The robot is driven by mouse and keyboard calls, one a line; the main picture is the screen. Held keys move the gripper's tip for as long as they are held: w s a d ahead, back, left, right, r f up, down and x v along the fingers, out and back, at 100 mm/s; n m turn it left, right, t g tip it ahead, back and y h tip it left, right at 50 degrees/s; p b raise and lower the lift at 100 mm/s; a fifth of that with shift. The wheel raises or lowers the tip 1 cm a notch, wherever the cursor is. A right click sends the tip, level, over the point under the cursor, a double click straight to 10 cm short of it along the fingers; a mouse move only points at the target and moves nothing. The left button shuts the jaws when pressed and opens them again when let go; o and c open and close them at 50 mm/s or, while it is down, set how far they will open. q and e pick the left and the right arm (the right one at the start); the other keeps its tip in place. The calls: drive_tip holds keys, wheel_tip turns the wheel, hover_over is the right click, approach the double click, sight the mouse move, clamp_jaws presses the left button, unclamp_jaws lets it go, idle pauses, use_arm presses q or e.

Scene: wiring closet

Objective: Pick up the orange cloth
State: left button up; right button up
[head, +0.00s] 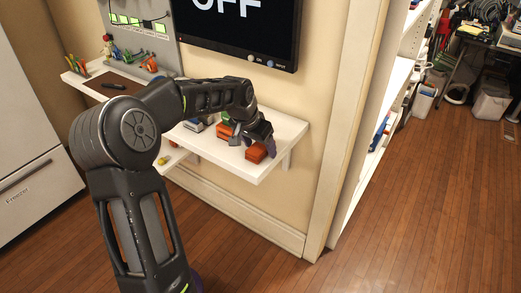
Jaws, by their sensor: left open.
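My left gripper (252,141) reaches over the white wall shelf and points down, with its jaws open. An orange folded-looking thing (255,154), which may be the orange cloth, lies on the shelf just below the fingers near the front edge. I cannot tell whether the fingers touch it. A second orange-red thing (224,131) lies farther left, partly hidden by the arm. I cannot tell for certain which of the two is the cloth. My right gripper is not in view.
The white shelf (287,139) has bare room to the right of the gripper. Small tools and figures stand on another shelf (76,79) at the left. A screen (238,26) hangs above.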

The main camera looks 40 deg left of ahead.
sight(259, 147)
use_arm(q)
drive_tip(key=shift+f, duration=0.2)
idle(0.4)
drive_tip(key=c, duration=1.4)
drive_tip(key=shift+r, duration=0.45)
wheel_tip(259, 147, up, 10)
drive_tip(key=shift+f, duration=0.15)
